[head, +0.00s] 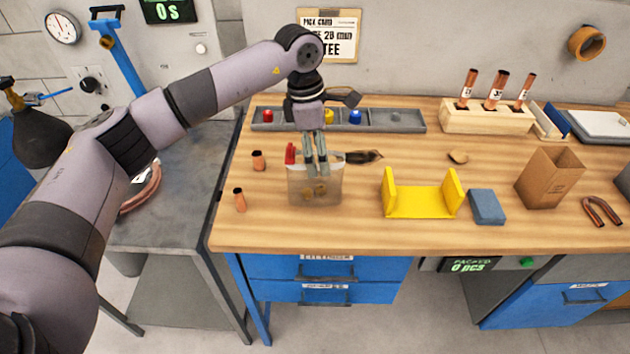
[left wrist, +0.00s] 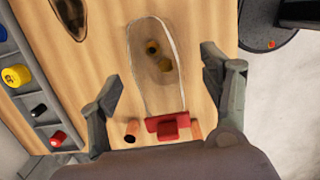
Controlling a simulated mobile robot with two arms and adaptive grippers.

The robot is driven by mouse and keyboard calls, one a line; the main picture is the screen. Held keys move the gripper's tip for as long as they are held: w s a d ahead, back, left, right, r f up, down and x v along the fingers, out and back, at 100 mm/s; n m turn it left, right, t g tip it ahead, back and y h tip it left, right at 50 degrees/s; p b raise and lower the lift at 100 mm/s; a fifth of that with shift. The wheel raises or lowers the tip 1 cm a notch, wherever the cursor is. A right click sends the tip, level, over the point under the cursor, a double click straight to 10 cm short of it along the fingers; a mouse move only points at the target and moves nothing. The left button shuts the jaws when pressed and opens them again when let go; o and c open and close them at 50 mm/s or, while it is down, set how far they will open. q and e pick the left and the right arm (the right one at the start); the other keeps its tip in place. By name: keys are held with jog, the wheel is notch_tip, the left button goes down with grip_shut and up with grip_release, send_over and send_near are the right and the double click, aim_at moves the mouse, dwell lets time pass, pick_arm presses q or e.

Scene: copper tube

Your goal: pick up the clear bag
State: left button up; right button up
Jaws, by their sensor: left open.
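The clear bag (head: 316,190) stands on the wooden bench, with small brown fittings seen through it and a red clip (head: 290,153) at its top left. In the left wrist view the bag (left wrist: 150,90) shows as a long see-through pouch, with the red clip (left wrist: 168,126) at its near end. My left gripper (head: 317,170) points down at the bag's top in the head view. Its fingers are apart, and in the left wrist view the gripper (left wrist: 165,95) has one finger on each side of the bag. Whether they touch it I cannot tell. My right gripper is not in view.
Two short copper pieces (head: 240,200) stand left of the bag. A grey parts tray (head: 390,121) lies behind it. A yellow bracket (head: 422,203), a blue block (head: 487,206) and a brown paper bag (head: 549,178) stand to the right. A dark object (head: 364,157) lies close behind the bag.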

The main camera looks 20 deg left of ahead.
pick_arm(q)
jog(key=f+p, duration=0.1)
jog(key=f, duration=0.1)
jog(key=f+p, duration=0.1)
jog(key=f, duration=0.2)
jog(key=shift+w+a+f, duration=0.2)
jog(key=shift+d+f+p, duration=0.1)
jog(key=shift+f+p, duration=0.2)
jog(key=shift+f, duration=0.2)
jog(key=shift+c, duration=0.6)
jog(key=c, duration=1.1)
jog(key=shift+r, duration=0.1)
jog(key=shift+c, duration=0.2)
